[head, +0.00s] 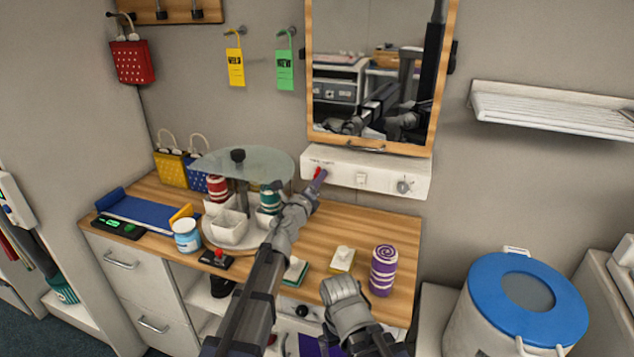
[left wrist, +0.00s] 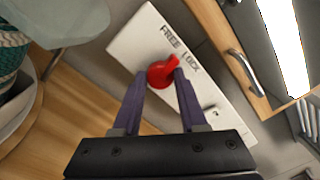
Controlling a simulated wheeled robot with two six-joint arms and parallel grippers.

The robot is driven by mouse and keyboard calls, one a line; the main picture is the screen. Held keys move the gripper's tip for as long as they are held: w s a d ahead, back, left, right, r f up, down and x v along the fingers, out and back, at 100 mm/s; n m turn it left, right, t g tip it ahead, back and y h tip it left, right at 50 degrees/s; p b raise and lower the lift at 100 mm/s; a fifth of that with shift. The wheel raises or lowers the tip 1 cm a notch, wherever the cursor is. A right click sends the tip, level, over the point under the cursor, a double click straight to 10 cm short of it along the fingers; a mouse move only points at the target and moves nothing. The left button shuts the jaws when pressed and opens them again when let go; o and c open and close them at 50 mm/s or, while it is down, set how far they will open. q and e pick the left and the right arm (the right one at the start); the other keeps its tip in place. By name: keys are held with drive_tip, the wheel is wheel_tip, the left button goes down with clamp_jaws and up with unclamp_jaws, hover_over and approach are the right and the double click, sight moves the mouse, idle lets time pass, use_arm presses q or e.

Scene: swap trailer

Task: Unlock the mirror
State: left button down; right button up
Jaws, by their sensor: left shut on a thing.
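The mirror (head: 375,60) hangs on the wall in a wooden frame with a metal handle (head: 366,145) at its lower edge. The handle also shows in the left wrist view (left wrist: 243,70). Below it is a white panel (head: 340,172) with a red knob (left wrist: 162,73) beside the printed words FREE and LOCK. The knob's narrow part points toward LOCK. My left gripper (head: 318,178) is shut on the red knob, its two purple fingers on either side in the left wrist view (left wrist: 163,78). My right gripper (head: 343,300) is low over the counter's front edge; its fingertips are unclear.
The panel also carries a small white switch (head: 362,179) and a grey knob (head: 404,186). A glass-topped turntable (head: 242,163) stands left of my left arm. A purple swirled cylinder (head: 383,270) stands on the wooden counter (head: 390,230). A blue-lidded bin (head: 527,300) is at right.

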use_arm(q)
drive_tip(key=n, duration=0.6)
drive_tip(key=shift+n, duration=0.3)
idle(0.4)
drive_tip(key=shift+c, duration=2.2)
unclamp_jaws()
drive_tip(key=shift+s, duration=0.1)
drive_tip(key=v, duration=0.7)
drive_tip(key=shift+s+b, duration=0.3)
drive_tip(key=shift+b, duration=0.05)
drive_tip(key=shift+f, duration=0.1)
